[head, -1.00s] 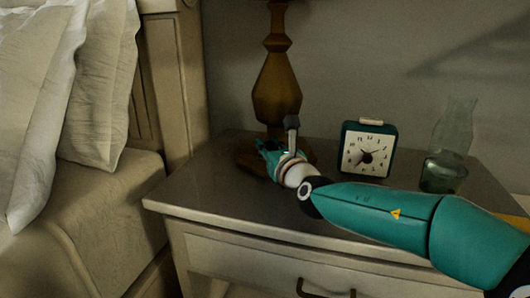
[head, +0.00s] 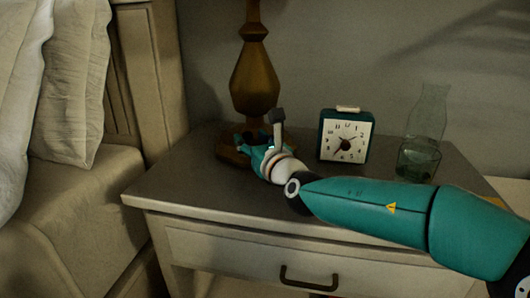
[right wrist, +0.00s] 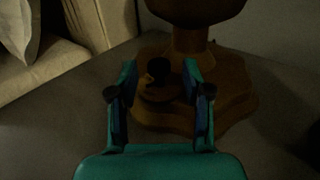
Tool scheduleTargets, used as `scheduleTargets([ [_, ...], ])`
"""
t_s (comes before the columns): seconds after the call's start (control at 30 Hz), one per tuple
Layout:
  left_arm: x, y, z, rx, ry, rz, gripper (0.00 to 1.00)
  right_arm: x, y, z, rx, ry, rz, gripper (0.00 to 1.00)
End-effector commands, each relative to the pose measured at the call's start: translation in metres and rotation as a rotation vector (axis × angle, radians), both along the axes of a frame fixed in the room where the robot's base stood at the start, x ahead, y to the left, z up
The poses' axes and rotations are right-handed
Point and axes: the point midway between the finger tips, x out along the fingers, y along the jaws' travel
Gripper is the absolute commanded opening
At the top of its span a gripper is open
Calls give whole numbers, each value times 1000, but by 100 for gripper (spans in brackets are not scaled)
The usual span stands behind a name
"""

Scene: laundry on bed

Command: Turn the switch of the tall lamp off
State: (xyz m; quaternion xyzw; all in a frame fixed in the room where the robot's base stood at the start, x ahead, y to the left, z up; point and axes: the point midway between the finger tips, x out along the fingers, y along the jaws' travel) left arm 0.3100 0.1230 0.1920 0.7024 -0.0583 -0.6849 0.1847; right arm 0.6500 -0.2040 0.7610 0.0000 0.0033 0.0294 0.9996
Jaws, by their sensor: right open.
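The tall lamp (head: 254,82) stands at the back left of the nightstand, with a brown turned body and a wide base; its top is cut off. In the right wrist view its scalloped base (right wrist: 238,100) lies ahead of my right gripper (right wrist: 161,82). A small dark knob, which looks like the switch (right wrist: 158,68), shows on the base between the fingers. My right gripper (head: 252,147) is open and empty, low at the front of the base. I cannot tell whether a finger touches the knob. My left gripper is out of view.
A green alarm clock (head: 345,137) and a glass oil lamp (head: 420,150) stand to the right on the nightstand (head: 165,195). My right arm crosses its front right part. The bed with pillows (head: 75,85) is at the left.

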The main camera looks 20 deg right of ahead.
Motion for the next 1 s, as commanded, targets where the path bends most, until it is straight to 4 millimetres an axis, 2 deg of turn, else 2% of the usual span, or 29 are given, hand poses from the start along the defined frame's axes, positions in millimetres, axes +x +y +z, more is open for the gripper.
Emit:
scheduleTargets([
  [0.2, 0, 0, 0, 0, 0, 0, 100, -46, -4, 2, 1, -3, -1, 49],
  [0.43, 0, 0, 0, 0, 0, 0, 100, -82, -6, 1, 1, -4, -2, 49],
  [0.6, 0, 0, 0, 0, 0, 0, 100, -91, -6, 0, 1, -2, -2, 49],
  [1.0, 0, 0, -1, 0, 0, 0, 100, -91, -6, 0, 1, -2, -2, 48],
])
